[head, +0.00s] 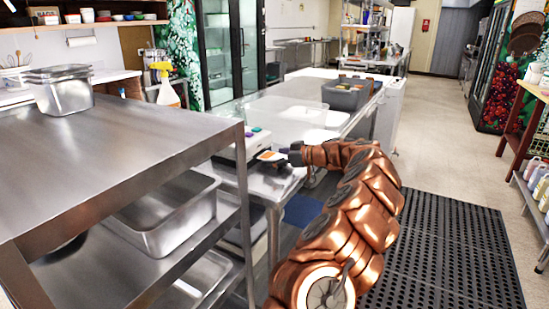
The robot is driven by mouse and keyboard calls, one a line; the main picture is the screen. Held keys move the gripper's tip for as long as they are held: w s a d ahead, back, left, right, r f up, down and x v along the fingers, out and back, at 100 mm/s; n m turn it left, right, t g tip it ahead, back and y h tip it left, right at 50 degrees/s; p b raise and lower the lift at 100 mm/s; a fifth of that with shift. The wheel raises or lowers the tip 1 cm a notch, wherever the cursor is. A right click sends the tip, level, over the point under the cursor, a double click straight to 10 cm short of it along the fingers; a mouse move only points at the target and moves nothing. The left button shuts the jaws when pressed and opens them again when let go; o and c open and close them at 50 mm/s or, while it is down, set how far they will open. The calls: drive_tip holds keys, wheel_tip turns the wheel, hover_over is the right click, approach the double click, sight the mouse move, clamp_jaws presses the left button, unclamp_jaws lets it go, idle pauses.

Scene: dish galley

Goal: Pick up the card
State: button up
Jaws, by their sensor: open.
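My copper-coloured arm reaches from the lower middle to the metal counter (275,184). My gripper (288,153) is at its far end, small and dark, low over the counter and open. A small flat pale piece with an orange patch, which looks like the card (269,156), lies just left of the gripper. I cannot tell whether the fingers touch it or are around it. The fingertips are too small to make out clearly.
A pale boxy device (243,148) stands left of the gripper. A steel shelf unit (110,135) with pans fills the left foreground. A grey bin (347,94) stands farther back on the counter. A black floor mat (445,250) lies at right, clear.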

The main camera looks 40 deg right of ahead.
drive_tip(key=shift+c, duration=0.4)
drive_tip(key=c, duration=0.7)
